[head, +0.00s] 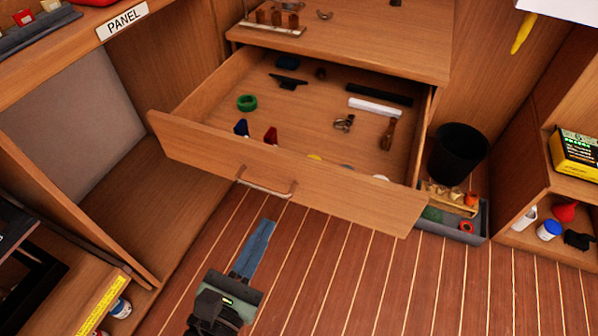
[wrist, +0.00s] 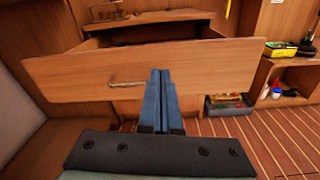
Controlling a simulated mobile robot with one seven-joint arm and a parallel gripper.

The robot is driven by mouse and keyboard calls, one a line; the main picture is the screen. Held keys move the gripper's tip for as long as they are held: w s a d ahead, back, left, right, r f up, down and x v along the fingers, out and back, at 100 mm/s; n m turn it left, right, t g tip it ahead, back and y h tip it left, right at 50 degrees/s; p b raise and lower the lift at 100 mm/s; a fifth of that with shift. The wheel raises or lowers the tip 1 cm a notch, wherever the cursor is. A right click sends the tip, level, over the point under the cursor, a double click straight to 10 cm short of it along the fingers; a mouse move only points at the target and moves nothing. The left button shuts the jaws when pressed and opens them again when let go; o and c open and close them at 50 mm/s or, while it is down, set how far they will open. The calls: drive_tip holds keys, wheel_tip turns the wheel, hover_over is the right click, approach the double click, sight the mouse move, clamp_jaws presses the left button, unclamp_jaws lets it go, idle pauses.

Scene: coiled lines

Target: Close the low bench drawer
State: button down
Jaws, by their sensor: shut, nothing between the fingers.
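The low bench drawer (head: 300,176) is pulled out well from the bench, with its wooden front toward me. A curved metal handle (head: 266,188) sits on its front, left of the middle. In the wrist view the drawer front (wrist: 215,78) spans most of the picture, with the handle (wrist: 127,84) just left of my fingers. My gripper (head: 264,227) has its blue fingers shut and empty. It is low over the floor, in front of the drawer and below the handle in the head view. In the wrist view the fingertips (wrist: 160,73) overlap the drawer front; whether they touch it is unclear.
Inside the drawer lie a green tape roll (head: 246,102), a white bar (head: 374,107) and several small items. A black bin (head: 458,152) and a grey tray (head: 452,224) stand to the right. Shelves flank both sides. The plank floor (head: 340,275) before the drawer is clear.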

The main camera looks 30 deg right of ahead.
sight(308, 167)
drive_tip(key=shift+n+h, duration=0.3)
drive_tip(key=shift+n, duration=0.6)
drive_tip(key=b+x, duration=0.1)
drive_tip(key=x, duration=0.3)
drive_tip(key=b+x, duration=0.2)
drive_tip(key=x, duration=0.2)
drive_tip(key=s+d+f+b+x, duration=0.1)
drive_tip(key=b+x, duration=0.1)
drive_tip(key=x, duration=0.3)
drive_tip(key=shift+s+a, duration=0.1)
drive_tip(key=shift+r, duration=0.1)
